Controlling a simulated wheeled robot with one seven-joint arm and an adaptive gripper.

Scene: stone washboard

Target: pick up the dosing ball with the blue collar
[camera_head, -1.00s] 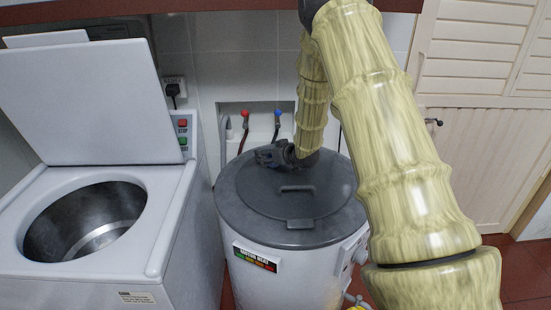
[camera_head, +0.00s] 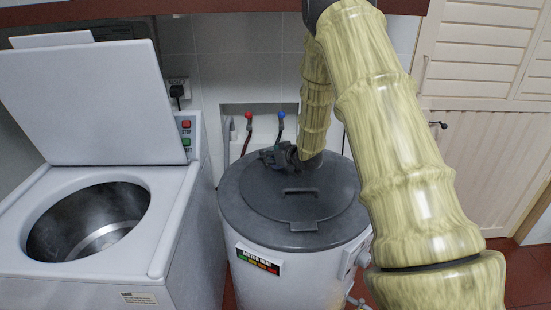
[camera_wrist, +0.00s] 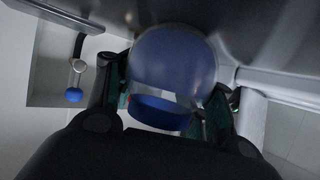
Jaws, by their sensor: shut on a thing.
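The dosing ball (camera_wrist: 172,62) shows in the wrist view as a translucent bluish ball with a blue collar (camera_wrist: 160,112). It sits between the two fingers of my gripper (camera_wrist: 168,100), which is shut on it. In the head view my gripper (camera_head: 278,158) is over the far part of the round grey lid of the tub. The ball cannot be made out in the head view. I cannot tell whether the ball touches anything besides the fingers.
A white tub with a grey lid (camera_head: 290,210) stands in the middle. An open-topped washing machine (camera_head: 160,240) with a raised lid is at left. Red and blue taps (camera_head: 280,116) sit in a wall recess behind. A louvred wooden door (camera_head: 475,150) is at right.

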